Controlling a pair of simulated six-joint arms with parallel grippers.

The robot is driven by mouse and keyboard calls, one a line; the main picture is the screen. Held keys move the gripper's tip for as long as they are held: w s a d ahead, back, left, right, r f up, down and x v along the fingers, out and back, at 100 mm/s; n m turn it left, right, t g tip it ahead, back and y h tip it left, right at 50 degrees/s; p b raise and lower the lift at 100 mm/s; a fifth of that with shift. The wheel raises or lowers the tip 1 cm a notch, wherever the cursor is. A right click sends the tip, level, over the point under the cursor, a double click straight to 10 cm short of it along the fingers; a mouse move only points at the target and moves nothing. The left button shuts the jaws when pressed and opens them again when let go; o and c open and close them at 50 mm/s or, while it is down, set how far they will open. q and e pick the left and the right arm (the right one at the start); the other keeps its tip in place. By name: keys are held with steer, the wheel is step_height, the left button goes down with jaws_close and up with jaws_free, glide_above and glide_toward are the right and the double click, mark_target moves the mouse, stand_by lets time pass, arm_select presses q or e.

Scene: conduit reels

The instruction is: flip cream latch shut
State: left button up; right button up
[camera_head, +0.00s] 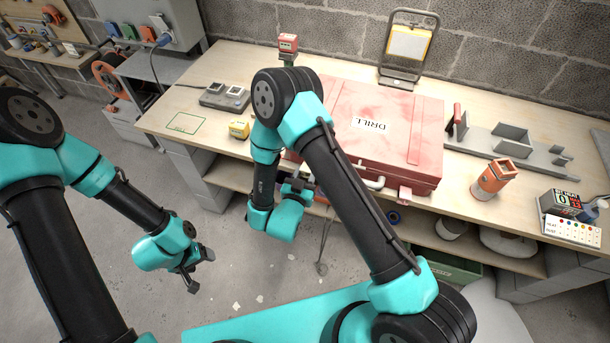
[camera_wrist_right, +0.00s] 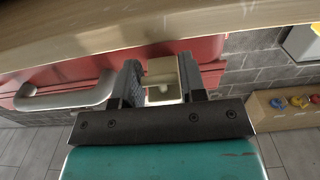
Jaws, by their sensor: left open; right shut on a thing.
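The red case (camera_head: 400,105) marked "DRILL" lies on the workbench with its lid down. The cream latch (camera_wrist_right: 163,72) sits at the case's edge in the right wrist view, between the two fingers of my right gripper (camera_wrist_right: 162,85). That gripper is shut on it. In the head view my right gripper (camera_head: 299,186) is at the case's front left, and my own arm hides the latch. The handle (camera_head: 372,182) also shows in the right wrist view (camera_wrist_right: 65,98). My left gripper (camera_head: 196,272) is open and empty, low over the floor.
An orange cup-like holder (camera_head: 493,178) and a grey fixture (camera_head: 510,140) stand right of the case. A work lamp (camera_head: 408,45) is behind it. A yellow block (camera_head: 239,130) and a grey double box (camera_head: 225,95) are to the left. Floor surrounds my left gripper.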

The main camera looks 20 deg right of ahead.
steer(key=shift+r+g, duration=0.1)
steer(key=shift+g, duration=0.2)
steer(key=shift+c, duration=0.2)
steer(key=shift+s+r+g+y, duration=0.1)
steer(key=shift+r+g+y, duration=0.4)
steer(key=shift+g+y, duration=0.25)
steer(key=r+g+y, duration=0.1)
steer(key=g, duration=0.1)
steer(key=g+y, duration=0.1)
steer(key=shift+r+g, duration=0.35)
steer(key=g+y, duration=0.1)
steer(key=r+g, duration=0.1)
steer(key=w+g+y, duration=0.1)
steer(key=shift+d+r+y, duration=0.2)
steer(key=shift+d+y, duration=0.05)
steer(key=shift+y, duration=0.1)
steer(key=shift+w+d+r+g+y, duration=0.2)
steer(key=shift+g+y, duration=0.3)
steer(key=shift+g, duration=0.4)
steer(key=shift+w+d+r+g+y, duration=0.1)
steer(key=shift+w+r+g+y, duration=0.15)
steer(key=shift+g+y, duration=0.45)
steer(key=shift+g, duration=0.3)
steer(key=o, duration=0.9)
steer(key=shift+c, duration=0.2)
